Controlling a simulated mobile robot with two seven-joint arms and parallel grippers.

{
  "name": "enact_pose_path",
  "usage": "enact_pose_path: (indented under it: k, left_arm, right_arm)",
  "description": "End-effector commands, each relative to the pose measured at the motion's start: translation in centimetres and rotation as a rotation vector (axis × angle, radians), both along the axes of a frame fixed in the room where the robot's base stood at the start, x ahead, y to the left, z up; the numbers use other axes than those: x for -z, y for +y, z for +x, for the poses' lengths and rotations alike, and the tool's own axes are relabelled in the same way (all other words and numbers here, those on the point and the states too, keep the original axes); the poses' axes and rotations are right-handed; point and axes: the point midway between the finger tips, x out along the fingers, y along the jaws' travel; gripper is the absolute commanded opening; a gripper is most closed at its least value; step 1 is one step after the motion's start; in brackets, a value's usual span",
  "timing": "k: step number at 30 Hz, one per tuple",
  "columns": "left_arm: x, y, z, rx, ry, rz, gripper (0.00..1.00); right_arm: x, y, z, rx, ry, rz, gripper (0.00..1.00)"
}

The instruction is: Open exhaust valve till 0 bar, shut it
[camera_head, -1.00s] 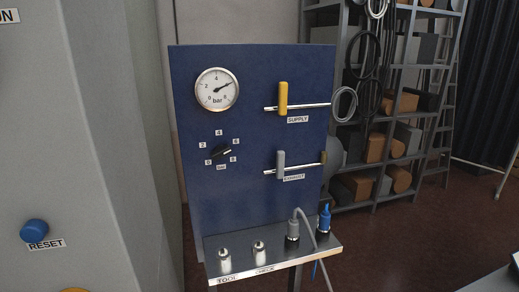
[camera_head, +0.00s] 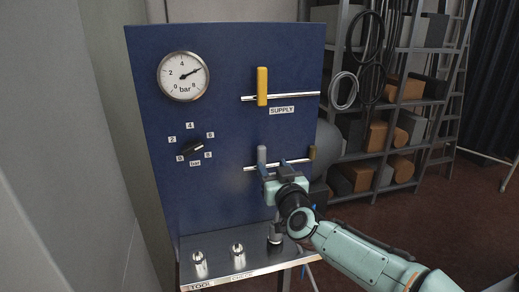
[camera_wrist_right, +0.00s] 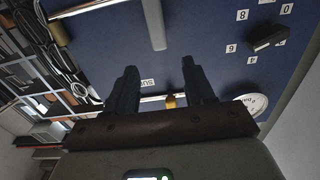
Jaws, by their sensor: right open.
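The exhaust valve's grey handle (camera_head: 262,156) stands upright across its horizontal pipe on the blue panel, its lower part partly covered by my gripper. It also shows at the top of the right wrist view (camera_wrist_right: 157,24). My right gripper (camera_head: 284,163) is open just in front of the exhaust pipe, right of the handle. In the wrist view its two fingers (camera_wrist_right: 160,72) are apart with nothing gripped between them. The EXHAUST label is hidden behind the gripper. The round gauge (camera_head: 183,76) has its needle pointing up-right, near 6 bar. My left gripper is not visible.
The yellow supply handle (camera_head: 262,86) stands upright above the exhaust valve. A black selector knob (camera_head: 192,148) sits left of it. A metal ledge (camera_head: 219,262) with fittings juts out below; my arm covers its right end. Loaded shelves (camera_head: 395,125) stand behind at right.

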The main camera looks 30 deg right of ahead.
Motion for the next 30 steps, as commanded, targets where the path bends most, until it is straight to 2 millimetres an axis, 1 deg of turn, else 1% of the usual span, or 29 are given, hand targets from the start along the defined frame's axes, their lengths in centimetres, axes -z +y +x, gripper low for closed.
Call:
enact_pose_path:
  k: [1,3,9,12,15,18,21,28,29,30]
  left_arm:
    - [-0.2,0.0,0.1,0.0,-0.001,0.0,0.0]
    - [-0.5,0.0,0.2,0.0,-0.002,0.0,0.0]
    - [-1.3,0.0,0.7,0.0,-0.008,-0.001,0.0]
    - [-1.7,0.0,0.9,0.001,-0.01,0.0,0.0]
    - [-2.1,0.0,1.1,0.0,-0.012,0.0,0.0]
    - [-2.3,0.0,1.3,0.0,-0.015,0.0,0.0]
    - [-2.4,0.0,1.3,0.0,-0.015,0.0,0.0]
    - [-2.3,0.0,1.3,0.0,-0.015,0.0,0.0]
    - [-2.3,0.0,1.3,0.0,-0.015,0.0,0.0]
    - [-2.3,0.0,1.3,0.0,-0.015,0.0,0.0]
  right_arm:
    - [0.0,-0.2,1.2,-0.001,0.002,0.0,0.53]
    - [0.1,-0.6,2.7,-0.001,0.003,0.001,0.53]
    - [0.0,-1.6,6.8,0.0,0.003,0.002,0.53]
    - [0.0,-2.0,8.4,0.0,0.002,0.001,0.53]
    - [-0.1,-2.3,9.6,0.0,0.001,0.0,0.53]
    - [0.0,-2.4,10.3,-0.001,0.002,0.0,0.53]
    - [0.0,-2.5,10.6,0.0,0.002,0.0,0.53]
    - [0.1,-2.5,10.6,-0.001,0.002,0.0,0.53]
    - [0.1,-2.5,10.6,-0.001,0.002,0.0,0.5]
    - [0.1,-2.5,10.6,-0.001,0.002,0.0,0.37]
